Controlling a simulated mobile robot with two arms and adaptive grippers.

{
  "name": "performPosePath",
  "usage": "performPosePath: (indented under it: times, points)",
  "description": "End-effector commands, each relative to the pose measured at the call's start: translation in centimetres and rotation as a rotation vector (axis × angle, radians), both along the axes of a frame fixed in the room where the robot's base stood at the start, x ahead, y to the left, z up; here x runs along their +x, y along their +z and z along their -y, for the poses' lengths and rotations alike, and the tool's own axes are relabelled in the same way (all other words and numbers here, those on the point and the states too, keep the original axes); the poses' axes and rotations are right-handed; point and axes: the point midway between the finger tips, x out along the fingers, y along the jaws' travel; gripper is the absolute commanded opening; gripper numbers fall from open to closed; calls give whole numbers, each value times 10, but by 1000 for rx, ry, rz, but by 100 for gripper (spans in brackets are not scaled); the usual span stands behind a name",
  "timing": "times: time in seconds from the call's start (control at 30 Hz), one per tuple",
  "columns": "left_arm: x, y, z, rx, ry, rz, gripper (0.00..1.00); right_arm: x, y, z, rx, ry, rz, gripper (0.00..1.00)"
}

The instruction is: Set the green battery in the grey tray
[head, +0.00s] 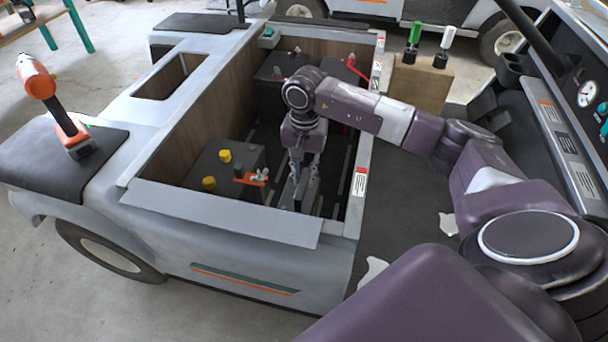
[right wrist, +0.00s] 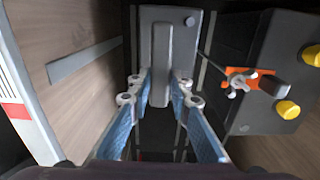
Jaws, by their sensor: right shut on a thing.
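My right gripper (head: 299,178) reaches down into the cart's open bay. In the right wrist view its blue-padded fingers (right wrist: 160,88) are shut on the raised rib of a grey block (right wrist: 184,45). The block also shows below the gripper in the head view (head: 311,194); its lower part is hidden, so I cannot tell whether it touches the floor. I cannot make out a green battery or surely pick out the grey tray. My left gripper is not in view.
A dark battery (head: 228,160) with yellow caps and an orange clamp (head: 251,177) stands left of my gripper. The bay has wood-lined walls (head: 205,110) and a pale rim (head: 220,212). An orange drill (head: 38,82) stands on the left seat. Green-topped and white-topped tools stand on a box (head: 425,80).

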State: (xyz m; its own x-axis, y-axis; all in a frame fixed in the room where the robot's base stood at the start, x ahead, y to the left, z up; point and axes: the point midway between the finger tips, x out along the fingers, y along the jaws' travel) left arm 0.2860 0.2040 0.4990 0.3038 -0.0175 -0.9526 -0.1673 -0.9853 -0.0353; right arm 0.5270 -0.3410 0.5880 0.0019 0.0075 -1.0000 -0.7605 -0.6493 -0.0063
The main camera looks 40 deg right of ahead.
Motion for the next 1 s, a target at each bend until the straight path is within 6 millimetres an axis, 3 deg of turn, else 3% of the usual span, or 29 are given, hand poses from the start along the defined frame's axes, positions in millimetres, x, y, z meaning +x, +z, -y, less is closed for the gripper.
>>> performPosePath:
  times: [0.47,1.0]
  points:
    - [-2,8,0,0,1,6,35,2,-2,0,2,-1,7,0]
    - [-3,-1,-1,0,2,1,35,2,-11,0,2,-1,7,0]
